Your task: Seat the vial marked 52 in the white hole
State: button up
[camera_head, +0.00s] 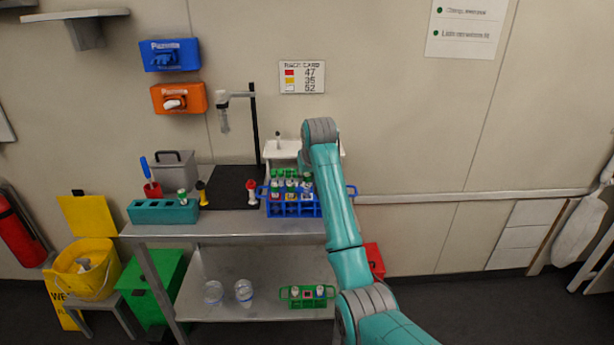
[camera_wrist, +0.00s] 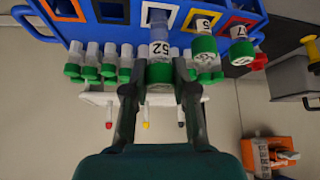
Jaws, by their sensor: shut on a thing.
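The vial marked 52 (camera_wrist: 160,51) has a green cap and a white label. My gripper (camera_wrist: 159,82) is shut on it near the cap in the wrist view. The vial's lower end overlaps the white-framed hole (camera_wrist: 144,13) of the blue rack; I cannot tell how deep it reaches. Its cap sits farther from the rack than the caps of its neighbours. In the head view the blue rack (camera_head: 291,210) stands on the bench, partly behind my arm, and my fingers are hidden.
Green-capped vials stand in the yellow (camera_wrist: 203,23) and red (camera_wrist: 238,32) holes beside it. Several more vials (camera_wrist: 92,58) line up behind the rack on a white stand (camera_head: 281,149). A rack card (camera_head: 302,77) hangs on the wall. A teal block (camera_head: 163,212) stands left.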

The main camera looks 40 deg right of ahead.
aim_at(308, 183)
jog(key=shift+f, duration=1.7)
dwell(1.9)
jog(key=o, duration=1)
jog(key=shift+c, duration=0.2)
jog(key=shift+r, duration=0.1)
jog(key=v, duration=1.1)
jog(key=shift+s+r, duration=0.25)
jog(key=shift+r, duration=0.05)
jog(key=shift+a, duration=0.1)
